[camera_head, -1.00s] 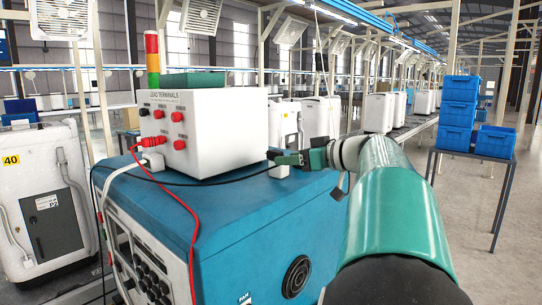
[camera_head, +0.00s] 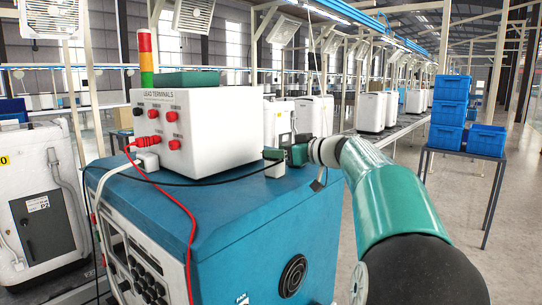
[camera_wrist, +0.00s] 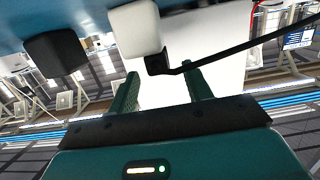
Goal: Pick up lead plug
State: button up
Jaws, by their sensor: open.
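A black lead plug (camera_wrist: 157,64) on a black cable shows in the wrist view, against a white block (camera_wrist: 135,28). My gripper (camera_wrist: 160,74) is open, its two green fingers apart; the plug appears near and between their tips, though its depth is unclear. Nothing is visibly held. In the head view, my gripper (camera_head: 287,148) is at the right of the white LEAD TERMINALS box (camera_head: 215,130), just above the blue cabinet top (camera_head: 225,195). The white block shows there too (camera_head: 274,165). The black cable (camera_head: 190,184) runs left across the cabinet; its plug end is hard to make out.
A red plug (camera_head: 131,147) with a red lead and a white plug (camera_head: 147,160) are at the terminal box's front. A signal light (camera_head: 146,52) stands behind. In the wrist view, a black block (camera_wrist: 55,52) sits left of the fingers. Blue bins (camera_head: 448,112) stand on a table at right.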

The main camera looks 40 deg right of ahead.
jog(key=w, duration=0.3)
jog(key=shift+w+a+f, duration=0.15)
jog(key=shift+w+f, duration=0.05)
jog(key=shift+w, duration=0.15)
jog(key=shift+s, duration=0.1)
jog(key=shift+c, duration=0.4)
grip_shut()
notch_tip(320, 180, up, 9)
jog(key=shift+f, duration=0.2)
jog(key=shift+r, duration=0.7)
